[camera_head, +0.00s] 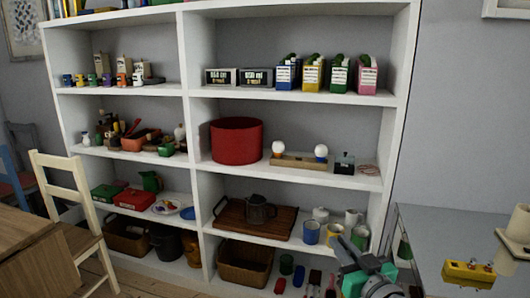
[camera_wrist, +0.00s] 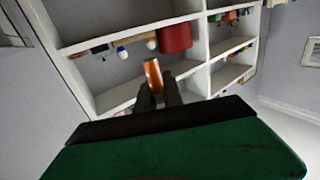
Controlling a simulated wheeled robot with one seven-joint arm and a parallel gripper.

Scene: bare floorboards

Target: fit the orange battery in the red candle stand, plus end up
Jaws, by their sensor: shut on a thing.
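My gripper (camera_wrist: 159,94) is shut on the orange battery (camera_wrist: 153,74) in the wrist view. The battery sticks out beyond the dark fingertips, clear of any surface. Its lower part is hidden between the fingers, and I cannot tell which end is plus. In the head view my green and grey wrist is at the bottom right, in front of the bookcase; the battery cannot be made out there. I cannot make out a red candle stand for certain. Small red objects (camera_head: 314,279) lie at the bookcase's bottom, too small to identify.
A white bookcase (camera_head: 187,103) holds a red pot (camera_head: 237,141), cartons, mugs, a tray and baskets. A shiny table (camera_head: 440,230) at the right bears a yellow block (camera_head: 468,273) with several sockets. A chair (camera_head: 66,205) and a wooden table stand at the left.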

